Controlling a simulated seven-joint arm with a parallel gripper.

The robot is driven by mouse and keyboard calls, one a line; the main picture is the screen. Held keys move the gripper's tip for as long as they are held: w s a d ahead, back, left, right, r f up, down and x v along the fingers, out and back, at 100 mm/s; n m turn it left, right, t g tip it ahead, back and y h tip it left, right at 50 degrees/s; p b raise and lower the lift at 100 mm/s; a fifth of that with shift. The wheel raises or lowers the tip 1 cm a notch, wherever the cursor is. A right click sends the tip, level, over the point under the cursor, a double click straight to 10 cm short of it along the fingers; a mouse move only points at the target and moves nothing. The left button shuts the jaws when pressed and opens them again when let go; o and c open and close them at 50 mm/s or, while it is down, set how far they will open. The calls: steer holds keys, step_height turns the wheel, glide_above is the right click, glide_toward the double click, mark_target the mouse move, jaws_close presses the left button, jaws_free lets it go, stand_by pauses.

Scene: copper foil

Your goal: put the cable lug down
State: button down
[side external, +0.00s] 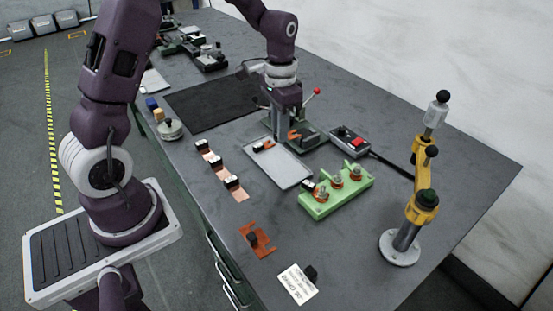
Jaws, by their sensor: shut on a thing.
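My gripper (290,124) points down at the back end of a pale grey tray (290,178). It is shut on a small copper-orange piece (295,135), which I take to be the cable lug; its shape is partly hidden by the fingers. I cannot tell whether the piece touches anything below. Another small orange and dark piece (263,146) lies on the tray's back left part. A green block (338,196) to the right carries several posts with copper-coloured rings.
Copper strips with black-and-white blocks (232,183) lie left of the tray. A yellow jointed stand (420,205) rises at the right. A control box with a red button (350,138) sits behind the green block. An orange bracket (257,240) and white card (297,284) lie in front.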

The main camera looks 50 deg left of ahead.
mark_target(274, 172)
steer(key=shift+n, duration=0.9)
steer(key=f, duration=0.3)
steer(key=s+f, duration=0.1)
steer(key=f, duration=0.6)
steer(key=shift+s+a, duration=0.15)
steer(key=shift+s, duration=0.15)
steer(key=shift+f, duration=0.1)
steer(key=c, duration=1.4)
jaws_free()
